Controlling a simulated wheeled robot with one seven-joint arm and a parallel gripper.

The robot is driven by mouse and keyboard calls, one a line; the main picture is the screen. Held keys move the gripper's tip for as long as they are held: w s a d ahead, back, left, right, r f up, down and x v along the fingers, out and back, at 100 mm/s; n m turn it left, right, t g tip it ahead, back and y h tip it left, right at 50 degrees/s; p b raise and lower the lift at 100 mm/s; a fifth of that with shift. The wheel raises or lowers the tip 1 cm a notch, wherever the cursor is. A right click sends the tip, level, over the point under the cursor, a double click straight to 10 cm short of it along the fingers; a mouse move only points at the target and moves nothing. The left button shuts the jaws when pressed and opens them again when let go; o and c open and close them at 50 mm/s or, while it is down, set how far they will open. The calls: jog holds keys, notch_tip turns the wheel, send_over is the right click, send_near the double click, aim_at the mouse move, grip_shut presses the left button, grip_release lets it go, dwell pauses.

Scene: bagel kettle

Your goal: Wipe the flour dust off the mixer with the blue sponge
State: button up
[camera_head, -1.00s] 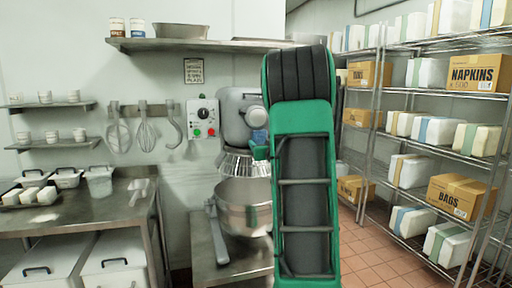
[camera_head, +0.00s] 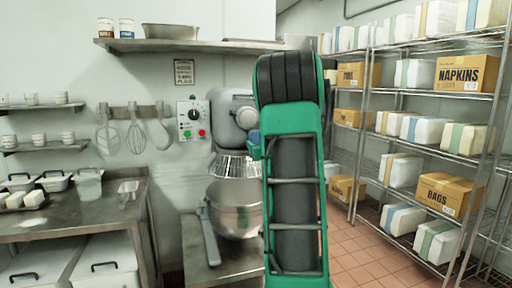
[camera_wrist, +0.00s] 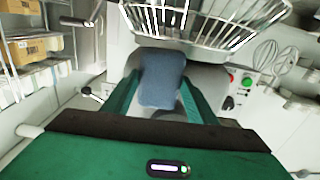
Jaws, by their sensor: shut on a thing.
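The mixer (camera_head: 228,106) is grey, with a wire bowl guard (camera_head: 232,164) and a steel bowl (camera_head: 236,208); it stands behind my green arm in the head view, which hides its right side. In the wrist view, my gripper (camera_wrist: 158,92) is shut on the blue sponge (camera_wrist: 162,78). The sponge is in front of the mixer's pale body, just below the wire guard (camera_wrist: 205,22) in that picture. I cannot tell whether the sponge touches the mixer. In the head view the fingertips are mostly hidden by my arm. No flour dust is clearly visible.
A control box (camera_head: 193,120) with red and green buttons and hanging whisks (camera_head: 136,136) are on the wall left of the mixer. A steel table (camera_head: 85,212) stands at left. Wire shelves (camera_head: 440,148) with boxes stand at right. A wall shelf (camera_head: 190,45) runs above.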

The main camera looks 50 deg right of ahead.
jog(key=shift+w+a, duration=0.75)
jog(key=shift+a, duration=0.45)
jog(key=shift+w+a, duration=0.7)
jog(key=shift+a, duration=0.55)
jog(key=shift+w+a, duration=0.75)
jog(key=shift+a, duration=0.45)
jog(key=s+d, duration=0.4)
jog(key=d, duration=0.3)
jog(key=shift+s+d, duration=0.3)
jog(key=shift+d, duration=0.05)
jog(key=v, duration=0.8)
